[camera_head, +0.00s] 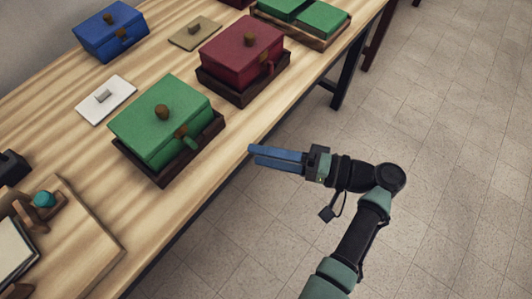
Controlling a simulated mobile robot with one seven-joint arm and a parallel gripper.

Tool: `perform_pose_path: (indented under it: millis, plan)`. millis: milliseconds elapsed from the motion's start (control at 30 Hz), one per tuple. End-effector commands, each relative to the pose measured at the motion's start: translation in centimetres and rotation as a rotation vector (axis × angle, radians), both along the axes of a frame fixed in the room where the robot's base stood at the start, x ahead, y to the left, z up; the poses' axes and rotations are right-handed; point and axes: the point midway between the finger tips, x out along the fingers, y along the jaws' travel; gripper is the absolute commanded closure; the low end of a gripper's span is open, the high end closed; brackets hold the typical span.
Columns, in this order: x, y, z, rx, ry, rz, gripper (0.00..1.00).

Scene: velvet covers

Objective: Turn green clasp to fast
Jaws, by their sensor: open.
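The green box (150,112) stands on the wooden table in a dark wooden tray (165,178). The green clasp (190,142) is on the box's right-facing side, below a brown plate (180,131), and points down to the right. I cannot tell from this view whether it is fast. My gripper (250,155) is open and empty, with its blue fingers pointing left. It is out past the table's front edge, to the right of the green box and apart from the clasp.
A red box (240,50) in a dark tray stands behind the green one. A blue box (110,30), a white plate (106,99) and a tan plate (195,33) lie farther back. A wooden board (90,240) is at the lower left. The floor on the right is clear.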

Motion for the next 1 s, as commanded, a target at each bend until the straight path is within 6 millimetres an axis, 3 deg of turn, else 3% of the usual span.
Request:
perform_pose_path:
  millis: [367, 600, 800, 1000]
  plan:
    - [-0.4, 0.8, -0.3, 0.012, -0.005, -0.028, 0.18]
    - [-3.1, 3.1, -1.3, 0.056, -0.034, -0.218, 0.18]
    - [-5.2, 3.4, -1.3, 0.064, -0.044, -0.35, 0.18]
    - [-5.2, 3.8, -1.3, 0.064, -0.048, -0.386, 0.18]
